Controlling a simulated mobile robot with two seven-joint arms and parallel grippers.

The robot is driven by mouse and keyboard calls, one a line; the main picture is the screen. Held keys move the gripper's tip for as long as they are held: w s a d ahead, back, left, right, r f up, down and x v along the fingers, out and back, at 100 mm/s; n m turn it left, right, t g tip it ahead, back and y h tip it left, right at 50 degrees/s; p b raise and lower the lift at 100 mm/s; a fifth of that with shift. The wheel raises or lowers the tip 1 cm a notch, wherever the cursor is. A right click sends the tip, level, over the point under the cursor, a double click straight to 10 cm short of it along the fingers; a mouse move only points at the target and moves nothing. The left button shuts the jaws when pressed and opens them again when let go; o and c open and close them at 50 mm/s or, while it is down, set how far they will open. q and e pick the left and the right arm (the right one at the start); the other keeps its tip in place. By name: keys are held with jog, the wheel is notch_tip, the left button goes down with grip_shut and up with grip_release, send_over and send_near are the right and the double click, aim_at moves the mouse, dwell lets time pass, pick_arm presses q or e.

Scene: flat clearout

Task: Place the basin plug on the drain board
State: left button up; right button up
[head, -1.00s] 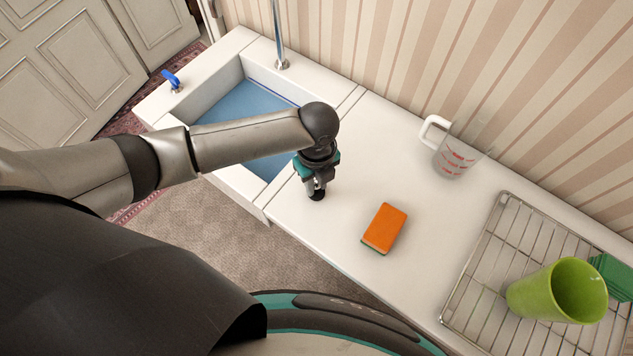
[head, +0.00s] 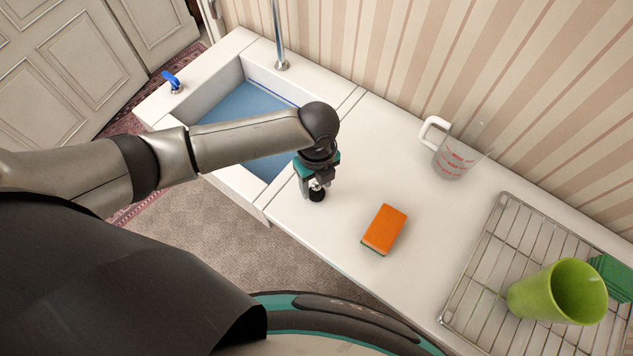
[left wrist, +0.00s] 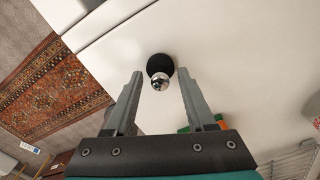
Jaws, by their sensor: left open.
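The basin plug is a black disc with a shiny metal knob (left wrist: 160,74). In the left wrist view the open fingers of my left gripper (left wrist: 158,92) are on either side of the plug's knob, with a gap on both sides. The basin holds blue water. My right gripper is in neither view.
An orange sponge (head: 384,229) lies on the worktop to the right. A measuring jug (head: 455,160) stands near the wall. A wire rack (head: 478,262) with a green cup (head: 540,296) is at the far right. A tap (head: 281,62) rises behind the basin.

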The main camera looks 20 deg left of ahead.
aim_at(317, 185)
pick_arm(q)
notch_tip(317, 185, up, 12)
jog(key=p, duration=0.1)
jog(key=shift+p, duration=0.35)
jog(key=shift+d+f, duration=0.1)
jog(key=shift+f, duration=0.1)
